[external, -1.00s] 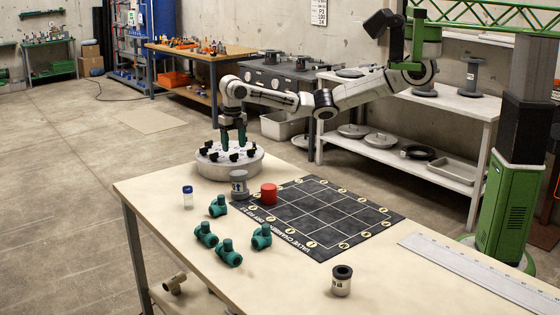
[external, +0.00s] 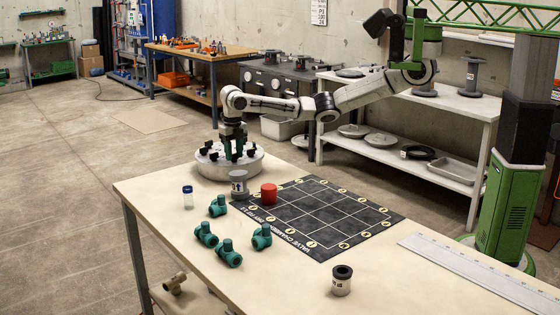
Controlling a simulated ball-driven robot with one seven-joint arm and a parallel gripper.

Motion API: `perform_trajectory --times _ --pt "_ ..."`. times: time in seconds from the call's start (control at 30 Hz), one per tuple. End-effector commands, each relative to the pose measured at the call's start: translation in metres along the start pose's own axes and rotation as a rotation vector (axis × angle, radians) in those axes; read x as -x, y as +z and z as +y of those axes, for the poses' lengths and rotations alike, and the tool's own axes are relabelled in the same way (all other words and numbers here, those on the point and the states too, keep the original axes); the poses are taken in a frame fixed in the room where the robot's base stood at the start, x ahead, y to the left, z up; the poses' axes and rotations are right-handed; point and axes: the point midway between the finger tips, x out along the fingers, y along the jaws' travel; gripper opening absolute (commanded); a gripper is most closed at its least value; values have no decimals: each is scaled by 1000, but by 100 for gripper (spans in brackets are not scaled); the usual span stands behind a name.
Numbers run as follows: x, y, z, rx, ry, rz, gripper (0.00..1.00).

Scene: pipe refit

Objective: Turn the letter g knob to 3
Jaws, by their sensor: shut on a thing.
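A round light-grey knob panel (external: 218,172) with several black knobs (external: 213,155) around its top stands at the far left corner of the table. My gripper (external: 233,155) points down over the panel with its green fingers low among the knobs. It is shut on one of the black knobs, which the fingers mostly hide. The letters and numbers on the panel are too small to read, so I cannot tell which knob is held or where it points.
A grey flanged part (external: 239,186) and a red cylinder (external: 268,193) stand close in front of the panel. A black grid mat (external: 325,215), several green pipe fittings (external: 229,253), a small bottle (external: 188,197) and a ruler (external: 490,275) lie on the table.

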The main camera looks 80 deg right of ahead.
Motion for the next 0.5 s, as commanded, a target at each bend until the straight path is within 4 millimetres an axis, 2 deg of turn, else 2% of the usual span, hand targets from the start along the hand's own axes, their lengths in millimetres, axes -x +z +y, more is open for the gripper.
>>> perform_trajectory --times 0.03,0.23,0.5 --pt "0 0 0 0 1 0 27" --pt "0 0 0 0 1 0 9" --pt "1 0 1 -31 1 1 9"
